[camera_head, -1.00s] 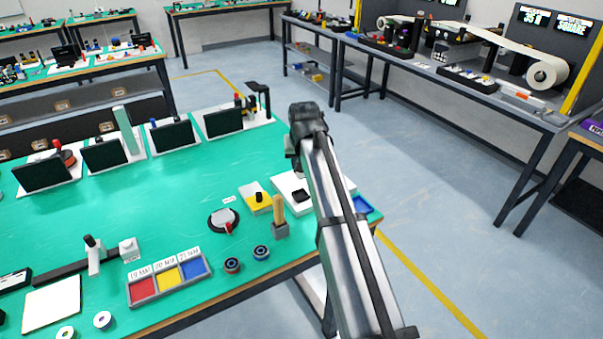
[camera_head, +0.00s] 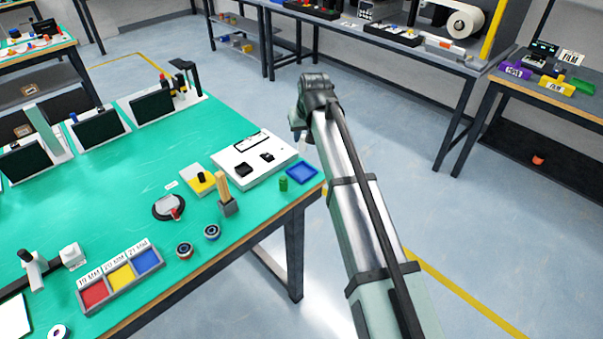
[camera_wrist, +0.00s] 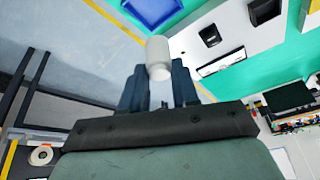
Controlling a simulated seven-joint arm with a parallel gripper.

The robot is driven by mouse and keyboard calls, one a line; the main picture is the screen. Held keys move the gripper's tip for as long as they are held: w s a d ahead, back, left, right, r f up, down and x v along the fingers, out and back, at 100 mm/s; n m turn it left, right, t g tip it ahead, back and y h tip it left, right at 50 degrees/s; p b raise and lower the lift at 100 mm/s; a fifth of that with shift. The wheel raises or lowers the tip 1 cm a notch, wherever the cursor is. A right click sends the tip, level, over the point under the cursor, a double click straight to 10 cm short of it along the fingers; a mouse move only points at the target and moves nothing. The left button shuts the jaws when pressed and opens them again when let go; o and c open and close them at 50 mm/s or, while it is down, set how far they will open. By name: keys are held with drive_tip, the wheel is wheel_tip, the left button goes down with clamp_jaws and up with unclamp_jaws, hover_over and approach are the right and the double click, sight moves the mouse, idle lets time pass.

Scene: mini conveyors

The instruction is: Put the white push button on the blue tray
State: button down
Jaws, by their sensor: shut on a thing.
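The white push button (camera_wrist: 158,58) is a small white cylinder held between the fingers of my gripper (camera_wrist: 158,88) in the wrist view. My gripper is shut on it. In the head view my gripper (camera_head: 301,140) is near the table's right corner, mostly hidden by my own arm, and the button is hard to make out. The blue tray (camera_head: 302,173) is a small, shallow square at the table's right corner. It also shows at the top of the wrist view (camera_wrist: 153,10), beyond the button. The button is apart from the tray, held in the air.
A wooden-handled tool in a grey holder (camera_head: 228,206) and a yellow-and-white box (camera_head: 199,182) are further left. Open floor lies right of the table.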

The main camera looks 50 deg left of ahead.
drive_tip(key=shift+s+a+n, duration=0.1)
drive_tip(key=shift+n, duration=0.4)
drive_tip(key=shift+f+n, duration=0.25)
drive_tip(key=shift+n, duration=0.05)
hover_over(302, 174)
drive_tip(key=shift+f, duration=4.75)
drive_tip(key=shift+f, duration=0.15)
drive_tip(key=c, duration=0.8)
unclamp_jaws()
drive_tip(key=shift+c, duration=0.2)
drive_tip(key=v, duration=1.2)
